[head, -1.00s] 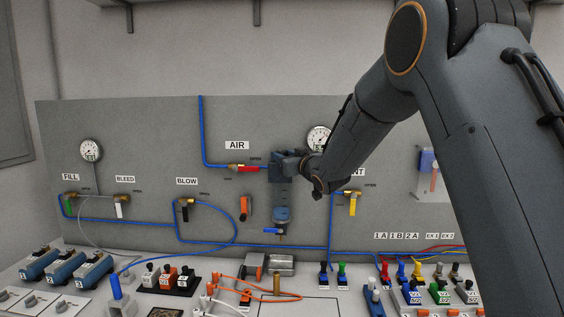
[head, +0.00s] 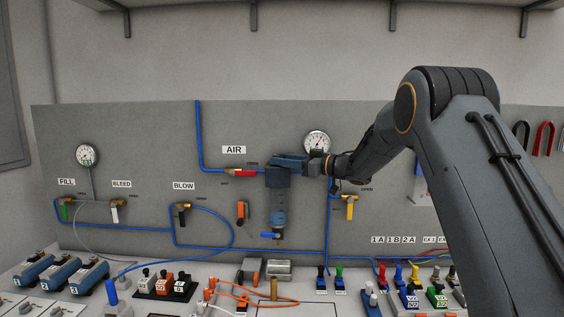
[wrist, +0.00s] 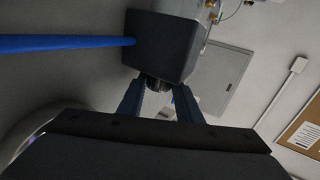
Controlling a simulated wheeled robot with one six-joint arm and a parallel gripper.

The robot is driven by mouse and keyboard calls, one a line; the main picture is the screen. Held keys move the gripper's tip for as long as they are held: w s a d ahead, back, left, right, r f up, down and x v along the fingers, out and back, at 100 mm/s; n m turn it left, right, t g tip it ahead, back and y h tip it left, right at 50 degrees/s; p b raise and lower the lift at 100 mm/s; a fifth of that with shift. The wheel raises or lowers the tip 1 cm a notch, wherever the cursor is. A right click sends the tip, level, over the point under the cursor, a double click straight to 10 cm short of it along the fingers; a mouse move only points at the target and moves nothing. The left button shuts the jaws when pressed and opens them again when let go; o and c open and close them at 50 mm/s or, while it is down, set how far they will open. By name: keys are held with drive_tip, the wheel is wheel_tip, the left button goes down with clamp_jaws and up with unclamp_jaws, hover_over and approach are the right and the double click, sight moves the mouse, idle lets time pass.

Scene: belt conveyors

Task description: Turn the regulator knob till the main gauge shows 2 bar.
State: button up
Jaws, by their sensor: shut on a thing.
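In the wrist view my two fingers (wrist: 160,97) are closed around the dark ribbed knob (wrist: 158,83), against the regulator block (wrist: 163,42). Most of the knob is hidden by the fingers. A round white gauge (head: 317,143) is just right of the regulator, above my wrist; its needle is too small to read surely. Another gauge (head: 87,155) is at the far left.
A red-handled valve (head: 241,172) on the blue air hose is left of the regulator. An orange lever (head: 242,212) and a yellow-handled valve (head: 349,207) flank it lower down. The bench below is crowded with switches, connectors and orange tubing. The wall above the panel is clear.

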idle(0.4)
drive_tip(key=o, duration=1)
drive_tip(key=shift+o, duration=0.2)
drive_tip(key=b+v, duration=0.3)
drive_tip(key=v, duration=0.4)
drive_tip(key=shift+d, duration=0.4)
drive_tip(key=shift+s, duration=0.1)
